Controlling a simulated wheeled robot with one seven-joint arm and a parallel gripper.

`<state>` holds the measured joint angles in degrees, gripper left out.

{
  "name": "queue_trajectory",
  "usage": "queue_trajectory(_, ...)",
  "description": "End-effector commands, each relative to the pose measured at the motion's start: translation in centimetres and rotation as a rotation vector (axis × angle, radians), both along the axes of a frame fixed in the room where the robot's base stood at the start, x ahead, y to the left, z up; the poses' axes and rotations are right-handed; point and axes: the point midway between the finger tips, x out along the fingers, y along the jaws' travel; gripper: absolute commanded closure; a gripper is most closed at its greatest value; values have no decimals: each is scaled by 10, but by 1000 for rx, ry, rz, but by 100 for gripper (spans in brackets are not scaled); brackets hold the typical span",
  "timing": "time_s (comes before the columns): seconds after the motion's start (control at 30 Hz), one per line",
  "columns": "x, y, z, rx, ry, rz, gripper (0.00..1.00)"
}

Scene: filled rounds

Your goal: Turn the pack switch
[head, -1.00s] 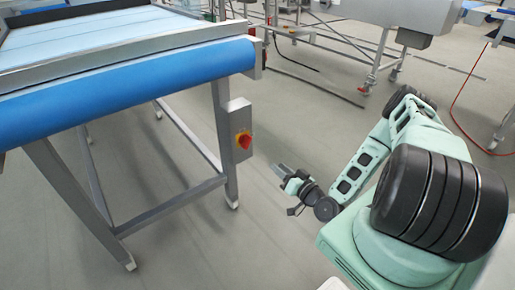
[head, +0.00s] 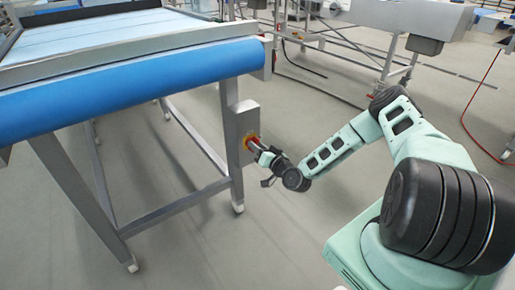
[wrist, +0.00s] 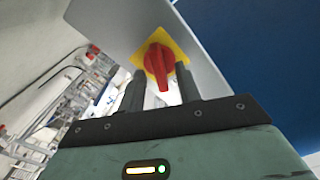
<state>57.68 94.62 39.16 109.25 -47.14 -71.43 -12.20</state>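The pack switch is a red rotary knob (wrist: 159,62) on a yellow plate (wrist: 178,46), mounted on a grey box (head: 240,128) on the leg of the conveyor table. In the wrist view the red handle points down toward my gripper (wrist: 160,84). My gripper's two fingers are apart, one on each side of the handle's lower end. I cannot tell whether they touch it. In the head view my gripper (head: 258,150) is right at the switch and hides most of it.
The conveyor's blue belt end (head: 130,88) overhangs above and left of my gripper. Its metal legs (head: 85,205) stand on the grey floor. Another steel machine (head: 385,22) stands at the back. A red hose (head: 468,115) lies at the right. The floor between is clear.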

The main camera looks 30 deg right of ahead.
Motion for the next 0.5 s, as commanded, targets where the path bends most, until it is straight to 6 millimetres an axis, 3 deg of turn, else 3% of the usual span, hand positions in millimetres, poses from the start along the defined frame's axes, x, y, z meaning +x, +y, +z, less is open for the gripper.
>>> queue_trajectory(0.37, 6, 0, 0, 0, 0, 0, 66)
queue_trajectory(0.5, 6, 0, 0, 0, 0, 0, 100)
